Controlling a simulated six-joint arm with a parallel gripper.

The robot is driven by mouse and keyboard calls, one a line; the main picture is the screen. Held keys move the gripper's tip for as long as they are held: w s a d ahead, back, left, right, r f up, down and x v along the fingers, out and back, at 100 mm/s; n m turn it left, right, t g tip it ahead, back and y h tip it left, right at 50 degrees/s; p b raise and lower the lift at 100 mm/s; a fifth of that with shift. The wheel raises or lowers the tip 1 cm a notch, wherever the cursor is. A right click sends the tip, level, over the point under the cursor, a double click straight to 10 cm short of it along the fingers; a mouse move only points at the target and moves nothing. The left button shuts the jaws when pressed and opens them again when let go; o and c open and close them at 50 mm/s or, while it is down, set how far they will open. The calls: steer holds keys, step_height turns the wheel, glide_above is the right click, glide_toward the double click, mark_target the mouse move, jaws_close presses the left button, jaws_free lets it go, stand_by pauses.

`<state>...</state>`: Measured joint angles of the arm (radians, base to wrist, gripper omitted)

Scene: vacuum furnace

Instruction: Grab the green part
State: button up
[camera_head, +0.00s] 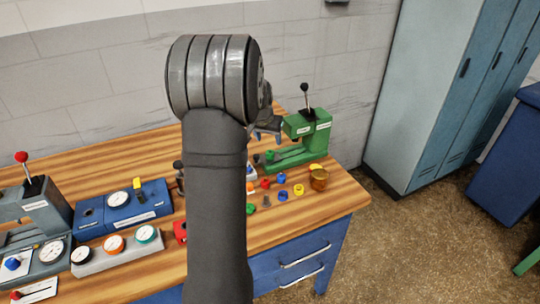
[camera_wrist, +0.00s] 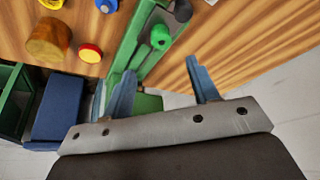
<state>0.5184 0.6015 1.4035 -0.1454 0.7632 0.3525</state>
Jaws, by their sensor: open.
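A small green cylindrical part (camera_wrist: 160,37) sits on the bed of the green bench press in the wrist view. It also shows at the press's left end in the head view (camera_head: 270,155). A second green piece (camera_head: 250,209) lies on the table, partly hidden by my arm. The green press (camera_head: 308,134) has a black-knobbed lever. My gripper (camera_wrist: 160,65) is open and empty. In the wrist view its two blue fingers point toward the first green part, which appears just beyond the fingertips. In the head view my arm hides most of the gripper.
Red (camera_head: 265,183), blue (camera_head: 283,195) and yellow (camera_head: 299,190) parts and a brass cylinder (camera_head: 319,180) stand in front of the press. Gauges (camera_head: 115,244) and a red-knobbed device (camera_head: 44,205) stand at left. The wall (camera_head: 80,90) is behind; the table's front right corner is bare.

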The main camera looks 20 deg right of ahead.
mark_target(270, 152)
steer(key=x, duration=0.8)
steer(key=shift+w+f, duration=0.15)
steer(key=shift+w, duration=0.05)
jaws_close()
